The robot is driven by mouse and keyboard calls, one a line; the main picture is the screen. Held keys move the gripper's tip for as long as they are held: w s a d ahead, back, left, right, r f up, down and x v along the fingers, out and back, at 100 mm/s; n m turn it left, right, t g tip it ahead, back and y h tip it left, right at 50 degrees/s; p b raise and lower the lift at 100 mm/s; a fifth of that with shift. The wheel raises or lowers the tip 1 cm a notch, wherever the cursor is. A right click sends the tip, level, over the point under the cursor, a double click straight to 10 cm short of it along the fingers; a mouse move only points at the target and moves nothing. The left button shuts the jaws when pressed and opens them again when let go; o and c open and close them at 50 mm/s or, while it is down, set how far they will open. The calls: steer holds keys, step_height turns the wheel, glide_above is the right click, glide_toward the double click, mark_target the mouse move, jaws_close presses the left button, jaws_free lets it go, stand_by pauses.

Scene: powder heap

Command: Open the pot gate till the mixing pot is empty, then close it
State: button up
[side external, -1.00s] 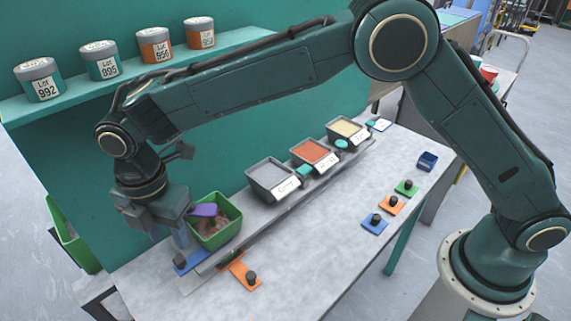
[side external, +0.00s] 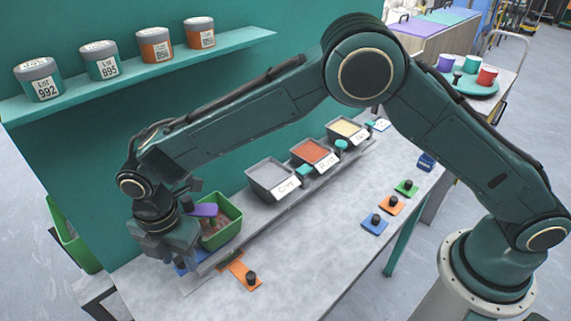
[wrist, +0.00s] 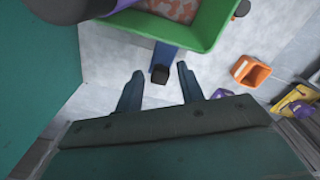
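The mixing pot is a green open box (side external: 235,226) at the left end of the grey rail, with reddish-grey powder (side external: 213,232) inside. Its rim (wrist: 207,40) and speckled powder show at the top of the wrist view. The pot gate appears to be the blue slide (wrist: 163,54) with a dark knob (wrist: 161,74) beside the pot. In the side view my gripper mostly hides it. My gripper (wrist: 160,70) is open, pointing down next to the pot. The knob lies between its fingertips in the wrist view, with gaps on both sides. I cannot tell whether the fingers reach knob height.
A purple piece (side external: 204,210) is at the pot's left rim, close to my wrist. An orange slide (side external: 242,272) with a black knob lies on the table in front. Three powder hoppers (side external: 270,180) line the rail. The green wall (side external: 120,170) is close behind my gripper.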

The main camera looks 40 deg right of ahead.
steer(key=c, duration=0.7)
steer(key=shift+a, duration=1.5)
steer(key=o, duration=0.7)
steer(key=shift+a, duration=0.1)
steer(key=shift+c, duration=0.2)
steer(key=shift+r, duration=0.1)
